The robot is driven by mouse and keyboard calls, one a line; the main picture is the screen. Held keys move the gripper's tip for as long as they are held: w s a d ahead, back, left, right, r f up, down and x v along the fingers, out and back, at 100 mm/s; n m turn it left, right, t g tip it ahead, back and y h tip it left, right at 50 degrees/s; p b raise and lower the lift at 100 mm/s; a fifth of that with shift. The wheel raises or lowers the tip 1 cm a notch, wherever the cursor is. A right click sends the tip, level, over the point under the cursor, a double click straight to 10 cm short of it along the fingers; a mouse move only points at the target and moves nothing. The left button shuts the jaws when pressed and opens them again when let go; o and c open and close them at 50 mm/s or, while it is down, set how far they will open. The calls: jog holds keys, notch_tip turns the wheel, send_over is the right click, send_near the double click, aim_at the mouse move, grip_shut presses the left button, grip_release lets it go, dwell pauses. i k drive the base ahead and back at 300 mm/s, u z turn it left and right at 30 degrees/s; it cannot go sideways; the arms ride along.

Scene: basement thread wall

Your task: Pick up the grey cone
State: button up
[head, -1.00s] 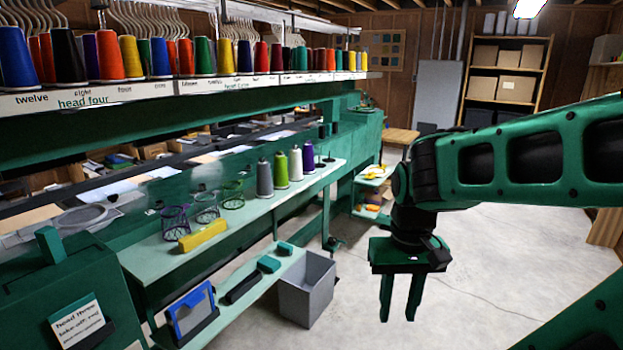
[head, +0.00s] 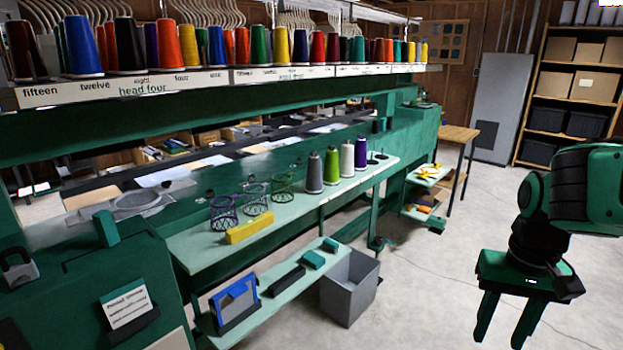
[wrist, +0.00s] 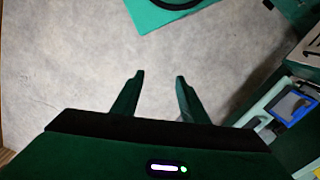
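The grey cone (head: 314,173) stands upright on the pale green shelf (head: 190,247) of the machine, at the left end of a short row. A green cone (head: 331,166), a white cone (head: 347,160) and a purple cone (head: 361,154) stand to its right. My gripper (head: 502,336) hangs at the lower right over the floor, well apart from the cones. In the wrist view my gripper (wrist: 160,76) points at bare floor, fingers apart and empty. The grey cone does not show in the wrist view.
Wire holders (head: 256,198) and a yellow block (head: 249,228) sit left of the cone. An upper rack (head: 300,74) carries many coloured cones. A grey bin (head: 349,287) stands on the floor beside a lower shelf. Open concrete floor lies between the machine and my arm.

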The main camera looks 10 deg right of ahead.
aim_at(314, 184)
jog(key=k, duration=0.5)
jog(key=z, duration=1.15)
jog(key=i, duration=1.65)
jog(key=u, duration=1.75)
